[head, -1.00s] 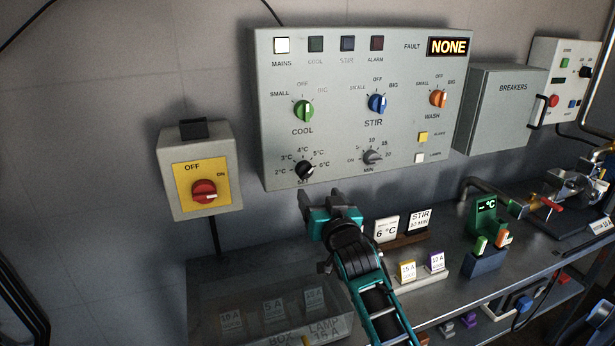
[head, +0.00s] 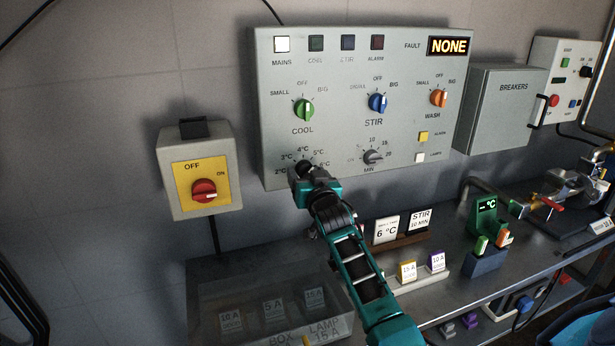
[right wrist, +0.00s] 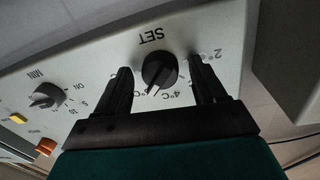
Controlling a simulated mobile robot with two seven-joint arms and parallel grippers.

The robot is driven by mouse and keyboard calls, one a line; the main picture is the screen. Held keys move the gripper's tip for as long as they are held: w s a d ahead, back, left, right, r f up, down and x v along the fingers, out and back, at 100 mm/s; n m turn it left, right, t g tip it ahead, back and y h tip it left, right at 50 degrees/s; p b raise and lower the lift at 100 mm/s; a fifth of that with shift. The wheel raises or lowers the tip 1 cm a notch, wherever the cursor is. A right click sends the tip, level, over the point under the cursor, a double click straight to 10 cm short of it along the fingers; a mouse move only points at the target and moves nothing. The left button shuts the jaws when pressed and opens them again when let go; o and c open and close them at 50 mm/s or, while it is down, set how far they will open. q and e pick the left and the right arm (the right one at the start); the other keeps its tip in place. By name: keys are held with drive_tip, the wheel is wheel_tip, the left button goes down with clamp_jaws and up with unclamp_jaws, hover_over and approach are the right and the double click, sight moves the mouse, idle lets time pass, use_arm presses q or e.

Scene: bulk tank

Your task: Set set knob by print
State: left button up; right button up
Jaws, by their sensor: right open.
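In the head view the gripper mostly hides the knob. A printed card reading 6 °C (head: 386,231) stands on a brown holder. My left gripper is not in view.
The grey MIN knob (head: 373,157) is right of the set knob, with the green COOL knob (head: 303,110) above. A red switch (head: 204,192) is on the left. A STIR 10 MIN card (head: 419,221) and a clear box (head: 265,310) are below.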

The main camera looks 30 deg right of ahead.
drive_tip(key=c, duration=1.1)
drive_tip(key=shift+o, duration=0.2)
drive_tip(key=shift+n, duration=0.3)
drive_tip(key=n, duration=0.3)
drive_tip(key=shift+d+f+n, duration=0.1)
drive_tip(key=shift+n, duration=0.2)
drive_tip(key=n, duration=0.4)
drive_tip(key=shift+n+t, duration=0.3)
drive_tip(key=shift+n, duration=0.1)
drive_tip(key=shift+d+n+y, duration=0.1)
drive_tip(key=shift+n+y, duration=0.15)
drive_tip(key=shift+n, duration=2.15)
drive_tip(key=shift+d+n+y, duration=0.1)
drive_tip(key=shift+n+y, duration=0.15)
drive_tip(key=shift+n, duration=2.15)
